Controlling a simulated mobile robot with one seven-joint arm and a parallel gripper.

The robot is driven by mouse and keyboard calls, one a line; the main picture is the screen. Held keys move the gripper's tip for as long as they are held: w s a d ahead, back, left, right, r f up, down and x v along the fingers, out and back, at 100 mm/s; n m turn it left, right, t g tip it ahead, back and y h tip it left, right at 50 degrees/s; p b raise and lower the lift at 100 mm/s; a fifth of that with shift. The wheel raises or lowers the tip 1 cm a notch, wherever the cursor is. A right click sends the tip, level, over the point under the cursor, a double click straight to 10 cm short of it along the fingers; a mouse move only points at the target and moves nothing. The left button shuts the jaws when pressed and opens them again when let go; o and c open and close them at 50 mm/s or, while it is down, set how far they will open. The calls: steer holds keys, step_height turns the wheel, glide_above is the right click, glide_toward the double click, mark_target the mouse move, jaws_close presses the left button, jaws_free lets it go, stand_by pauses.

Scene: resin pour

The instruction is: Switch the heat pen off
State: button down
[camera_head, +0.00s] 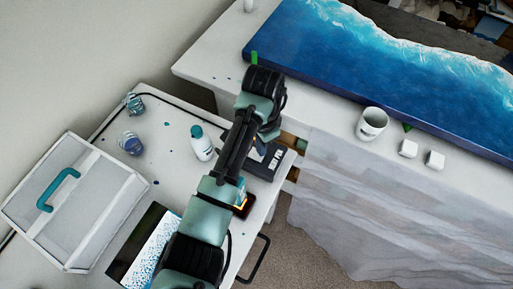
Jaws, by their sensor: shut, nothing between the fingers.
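A dark box with white lettering (266,163), which looks like the heat pen's unit, lies at the right edge of the lower table, partly hidden by my arm. An orange glow (241,204) shows just below it, beside my arm; I cannot tell whether it is the pen's tip or a light. My gripper (261,148) is at the end of the folded arm, over the far part of the dark box. It is shut and empty, its fingertips mostly hidden. I cannot tell whether it touches the box. No switch can be made out.
A white bottle (201,144) stands left of my arm, with two stained cups (131,144) (134,103) further left. A clear case with a teal handle (61,218) fills the table's left.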

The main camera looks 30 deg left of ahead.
steer(key=shift+f+b, duration=0.6)
steer(key=shift+f, duration=0.45)
stand_by(0.8)
steer(key=shift+s, duration=0.1)
step_height(320, 180, up, 7)
steer(key=p, duration=0.7)
steer(key=shift+r, duration=0.1)
stand_by(0.4)
